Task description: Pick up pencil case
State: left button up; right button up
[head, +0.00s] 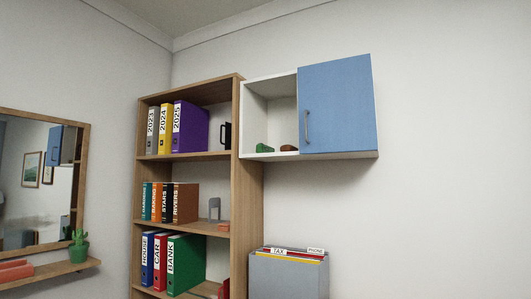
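I cannot tell for sure which thing is the pencil case. A small green object (262,148) and a small dark brown object (289,148) lie side by side in the open left half of the white wall cabinet (258,88). They are too small to make out clearly. The blue door (337,105) covers the cabinet's right half and hides what is behind it. Neither of my grippers is in view.
A wooden bookcase (240,120) with several binders stands left of the cabinet. A grey file box (288,274) with hanging folders is below it. At left, a mirror (85,170) hangs above a wooden shelf (60,269) with a potted cactus (78,250).

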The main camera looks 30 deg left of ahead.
aim_at(261, 148)
jog(key=u, duration=0.3)
jog(key=i, duration=0.85)
jog(key=z, duration=0.35)
